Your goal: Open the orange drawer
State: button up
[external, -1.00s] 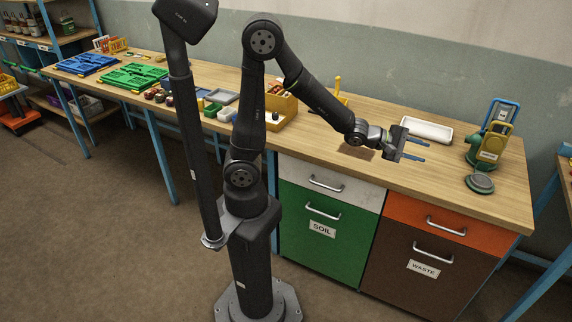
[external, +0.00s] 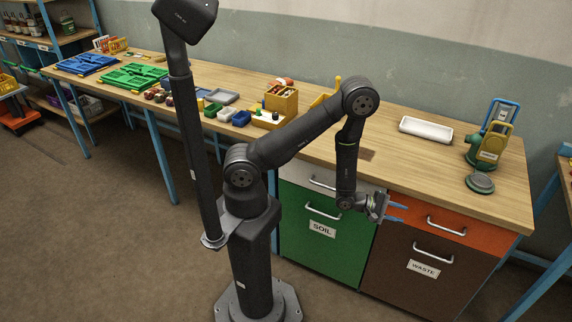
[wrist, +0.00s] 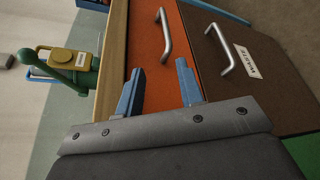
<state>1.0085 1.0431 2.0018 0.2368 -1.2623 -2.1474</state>
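The orange drawer (external: 463,230) is closed at the right end of the bench, above the brown WASTE front. Its silver bar handle (external: 446,226) is horizontal in the external view and bare. My gripper (external: 402,212) is in front of the cabinet, just left of that handle, with its blue fingers pointing right. In the wrist view the orange drawer (wrist: 152,45) and its handle (wrist: 164,35) lie beyond the fingertips. My gripper (wrist: 160,78) is open there, with nothing between its fingers. The handle lies roughly in line with the gap and is not touched.
The brown WASTE front (external: 425,272) with its own handle (external: 433,252) is just below. The green SOIL front (external: 318,240) and a white drawer (external: 315,175) are to the left. A white tray (external: 426,129) and a green device (external: 488,148) stand on the bench above.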

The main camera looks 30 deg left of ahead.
aim_at(435, 226)
jog(key=x, duration=0.6)
jog(key=f+x, duration=0.1)
jog(key=x, duration=1)
jog(key=shift+w+d+f, duration=0.15)
jog(key=shift+f, duration=0.25)
grip_shut()
